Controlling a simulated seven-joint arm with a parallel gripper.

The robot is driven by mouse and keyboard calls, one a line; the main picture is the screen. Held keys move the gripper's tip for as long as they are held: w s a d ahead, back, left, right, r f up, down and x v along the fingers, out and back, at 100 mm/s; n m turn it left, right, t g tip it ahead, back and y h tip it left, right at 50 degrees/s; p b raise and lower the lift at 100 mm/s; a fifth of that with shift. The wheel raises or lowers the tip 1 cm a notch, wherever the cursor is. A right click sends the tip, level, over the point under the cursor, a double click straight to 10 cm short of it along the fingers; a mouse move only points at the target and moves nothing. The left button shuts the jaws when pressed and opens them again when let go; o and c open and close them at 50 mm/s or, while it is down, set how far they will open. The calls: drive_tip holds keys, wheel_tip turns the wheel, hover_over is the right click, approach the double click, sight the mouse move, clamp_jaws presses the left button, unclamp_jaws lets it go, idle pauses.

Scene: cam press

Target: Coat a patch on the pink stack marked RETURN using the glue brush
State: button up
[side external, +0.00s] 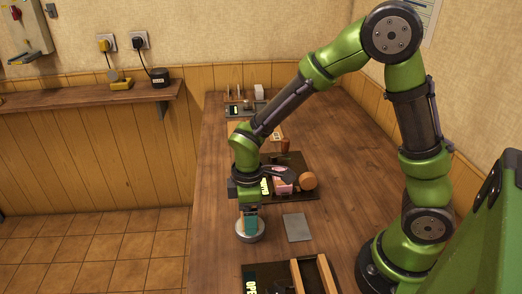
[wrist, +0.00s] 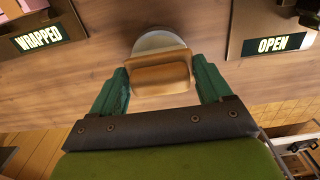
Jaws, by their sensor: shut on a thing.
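My gripper (side external: 249,226) points down over a round pale grey pot (side external: 250,236) near the table's left edge. In the wrist view its teal fingers (wrist: 158,85) are closed on the sides of a tan wooden block, which looks like the handle of the glue brush (wrist: 160,75). The bristles are hidden below; the pot (wrist: 158,41) shows behind and under the handle. I cannot tell whether the brush touches the pot. A pink stack (side external: 283,182) lies on a dark tray further back; no RETURN mark is readable on it.
The dark tray (side external: 306,194) is labelled WRAPPED (wrist: 38,38) and also holds a round brown thing (side external: 308,181). A grey flat slab (side external: 297,227) lies right of the pot. A tray labelled OPEN (wrist: 273,45) with wooden rails (side external: 326,272) is at the front. The right side of the table is clear.

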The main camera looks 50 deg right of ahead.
idle(0.3)
drive_tip(key=shift+r, duration=3.45)
